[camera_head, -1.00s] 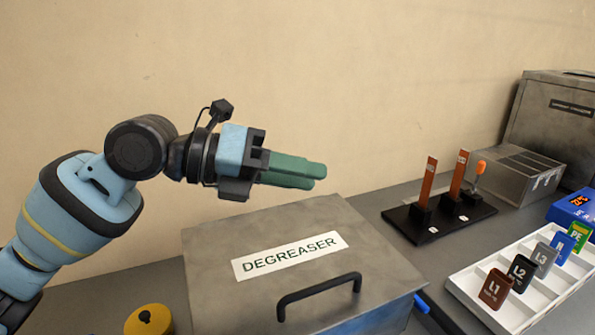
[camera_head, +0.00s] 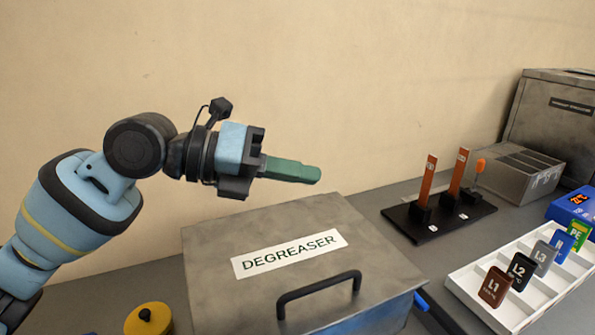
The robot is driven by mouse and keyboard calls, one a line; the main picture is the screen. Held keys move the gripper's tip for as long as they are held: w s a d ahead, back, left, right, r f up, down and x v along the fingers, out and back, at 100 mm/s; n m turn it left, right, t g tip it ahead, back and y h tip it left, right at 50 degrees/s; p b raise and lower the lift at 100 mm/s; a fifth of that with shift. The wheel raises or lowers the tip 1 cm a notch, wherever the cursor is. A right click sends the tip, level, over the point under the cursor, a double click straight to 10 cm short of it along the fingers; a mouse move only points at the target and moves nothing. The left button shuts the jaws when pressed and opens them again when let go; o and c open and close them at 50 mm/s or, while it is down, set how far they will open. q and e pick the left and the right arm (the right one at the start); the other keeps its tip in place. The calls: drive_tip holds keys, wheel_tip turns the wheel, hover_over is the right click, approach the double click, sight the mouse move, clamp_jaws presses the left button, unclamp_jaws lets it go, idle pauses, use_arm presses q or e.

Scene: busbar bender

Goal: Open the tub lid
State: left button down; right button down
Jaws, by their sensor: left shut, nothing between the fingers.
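The grey metal tub (camera_head: 392,322) stands in front of me with its lid (camera_head: 225,236) down flat on it. The lid bears a white label reading DEGREASER (camera_head: 288,252) and a black bar handle (camera_head: 320,287) near its front edge. My left gripper (camera_head: 318,175) is shut and empty, with green fingers pressed together. It is raised above the back part of the lid, pointing right, apart from the lid and its handle. My right gripper is not in view.
Right of the tub, a black stand (camera_head: 438,222) holds two copper-coloured bars. A white tray (camera_head: 503,313) holds several labelled tags. A yellow round object (camera_head: 148,320) stands left of the tub. A grey slotted box (camera_head: 519,173) and a larger metal case (camera_head: 553,122) are at the back right.

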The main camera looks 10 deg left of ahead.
use_arm(q)
drive_tip(key=c, duration=2.1)
unclamp_jaws()
drive_tip(key=shift+c, duration=0.2)
drive_tip(key=o, duration=0.6)
drive_tip(key=shift+o, duration=0.2)
